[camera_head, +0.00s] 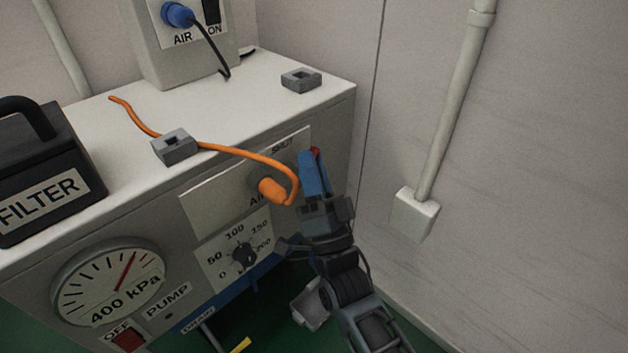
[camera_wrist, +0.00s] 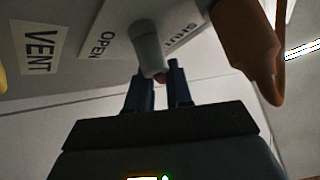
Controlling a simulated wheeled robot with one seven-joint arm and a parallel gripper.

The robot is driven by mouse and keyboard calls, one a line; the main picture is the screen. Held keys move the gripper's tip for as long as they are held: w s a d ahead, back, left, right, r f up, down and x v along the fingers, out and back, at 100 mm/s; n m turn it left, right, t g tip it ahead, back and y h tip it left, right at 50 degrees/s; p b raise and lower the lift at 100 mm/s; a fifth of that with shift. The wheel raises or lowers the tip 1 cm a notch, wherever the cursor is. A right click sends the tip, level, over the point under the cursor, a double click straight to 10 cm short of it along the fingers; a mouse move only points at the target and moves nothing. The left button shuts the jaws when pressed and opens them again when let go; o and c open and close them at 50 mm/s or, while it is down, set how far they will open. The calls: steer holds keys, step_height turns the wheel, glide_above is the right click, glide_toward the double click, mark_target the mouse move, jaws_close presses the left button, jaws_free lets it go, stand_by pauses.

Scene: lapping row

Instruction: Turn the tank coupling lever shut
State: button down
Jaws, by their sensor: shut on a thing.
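The tank coupling lever (camera_wrist: 150,48) is a grey, rounded arm on a pale plate marked OPEN and SHUT (camera_wrist: 118,28). In the wrist view it comes down between the two words, its end between my blue fingertips. My gripper (camera_wrist: 160,76) is shut on that end; it also shows in the head view (camera_head: 312,170) at the right end of the bench's front panel. A small red part (camera_head: 315,151) shows by the fingertips; most of the lever is hidden there. The orange plug (camera_head: 272,190) sits just left of my gripper and also shows in the wrist view (camera_wrist: 245,45).
The orange hose (camera_head: 240,152) runs from the plug through a grey clip (camera_head: 175,147) on the bench top. A dial (camera_head: 243,254) and pressure gauge (camera_head: 110,284) are lower left. A wall conduit box (camera_head: 414,214) stands right. A black filter box (camera_head: 45,185) is far left.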

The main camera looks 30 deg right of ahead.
steer(key=shift+s+a+r+n+g+y+b, duration=0.1)
steer(key=shift+a+n+g+y, duration=0.2)
steer(key=shift+n+y, duration=2.5)
steer(key=shift+s+a+r+n+g+y+b, duration=0.15)
steer(key=shift+n+g+y, duration=0.3)
steer(key=shift+n+y, duration=2.3)
steer(key=shift+w+a+f+n+g+y+b, duration=0.1)
steer(key=shift+a+n+g+y, duration=0.25)
steer(key=shift+n+y, duration=2.4)
steer(key=shift+n, duration=0.5)
steer(key=shift+s, duration=0.1)
steer(key=c, duration=1.1)
jaws_free()
steer(key=shift+r, duration=0.1)
steer(key=shift+d, duration=0.1)
steer(key=p+v, duration=0.1)
steer(key=v, duration=0.7)
